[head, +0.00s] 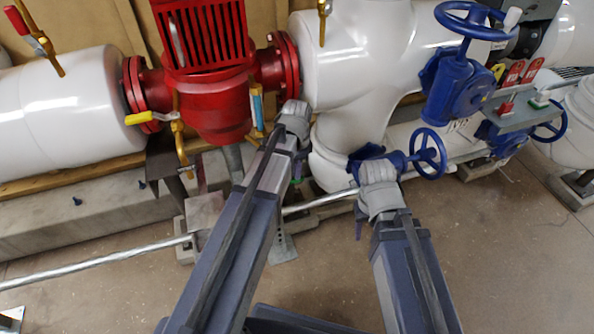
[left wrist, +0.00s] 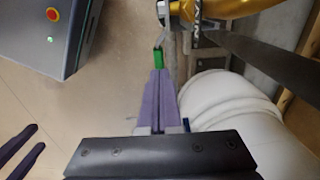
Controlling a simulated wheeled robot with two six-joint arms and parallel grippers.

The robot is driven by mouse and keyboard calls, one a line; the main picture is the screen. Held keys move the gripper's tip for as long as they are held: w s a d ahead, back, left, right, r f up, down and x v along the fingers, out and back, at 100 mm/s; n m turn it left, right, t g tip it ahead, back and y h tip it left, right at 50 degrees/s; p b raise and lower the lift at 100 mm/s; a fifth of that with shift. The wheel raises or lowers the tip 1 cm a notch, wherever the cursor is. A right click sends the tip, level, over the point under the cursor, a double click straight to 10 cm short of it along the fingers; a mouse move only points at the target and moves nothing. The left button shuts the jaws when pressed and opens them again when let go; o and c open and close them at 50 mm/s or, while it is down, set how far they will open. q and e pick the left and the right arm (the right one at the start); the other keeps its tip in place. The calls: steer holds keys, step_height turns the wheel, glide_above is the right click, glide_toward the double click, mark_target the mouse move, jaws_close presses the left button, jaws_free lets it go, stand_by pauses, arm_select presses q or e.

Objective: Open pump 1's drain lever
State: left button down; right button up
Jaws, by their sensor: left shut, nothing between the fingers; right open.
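The red pump (head: 215,85) stands between white pipes in the head view. In the left wrist view, a lever with a green handle (left wrist: 158,60) hangs from a yellow fitting (left wrist: 215,9). A small bit of green (head: 296,181) also shows beside my left arm in the head view. No label tells me which lever is the drain lever. My left gripper (left wrist: 158,72) is shut and empty, its tips close to the green handle; I cannot tell whether they touch.
A yellow-handled lever (head: 150,117) and a blue-handled lever (head: 257,105) flank the pump. Blue handwheels (head: 428,153) and thick white pipe (head: 335,165) stand close to my arms. A thin metal pipe (head: 95,262) runs low across. The floor (head: 510,260) at the right is clear.

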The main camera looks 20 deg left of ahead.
mark_target(301, 181)
arm_select(q)
steer(key=shift+w+d+f+b, duration=0.15)
steer(key=shift+d+f+b, duration=0.05)
steer(key=shift+f+b, duration=0.45)
steer(key=shift+w+d+f+b, duration=0.1)
steer(key=shift+d+f+b, duration=0.1)
steer(key=shift+f+b, duration=0.4)
step_height(301, 181, down, 2)
steer(key=shift+w+d+b, duration=0.1)
steer(key=shift+b, duration=0.85)
steer(key=shift+f+b, duration=0.95)
steer(key=s+a+f+g+y+b, duration=0.2)
steer(key=a+f+y+b, duration=0.1)
steer(key=f+b, duration=0.2)
steer(key=shift+s+a+y+b, duration=0.2)
steer(key=shift+a+y+b, duration=0.1)
steer(key=shift+b, duration=0.55)
steer(key=shift+s+a+g, duration=0.1)
steer(key=shift+g, duration=0.2)
